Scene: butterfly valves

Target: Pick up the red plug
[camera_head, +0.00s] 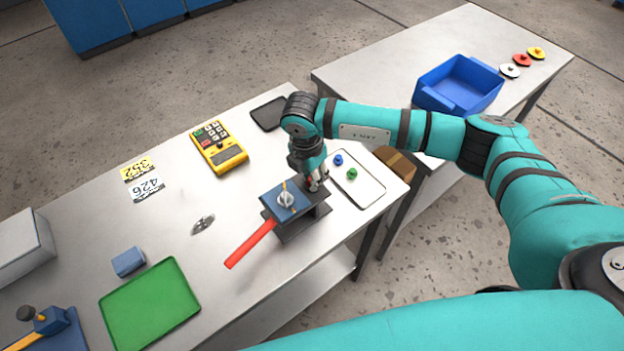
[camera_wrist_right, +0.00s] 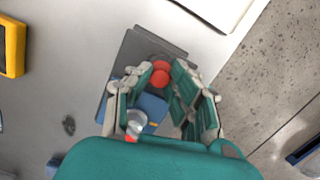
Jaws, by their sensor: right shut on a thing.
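The red plug (camera_wrist_right: 160,73) is a small round red piece between the fingertips of my right gripper (camera_wrist_right: 165,82) in the right wrist view. The gripper is shut on it, over the dark grey plate of the valve stand. In the head view my right gripper (camera_head: 316,181) points down beside the blue valve block (camera_head: 277,202), and the red plug is hidden there. I cannot tell whether the plug still touches the stand. A blue plug (camera_head: 338,160) and a green plug (camera_head: 352,173) are on the white tray (camera_head: 368,192). My left gripper is out of view.
A red lever (camera_head: 250,244) sticks out from the valve. A blue bin (camera_head: 430,98) stands on the other table.

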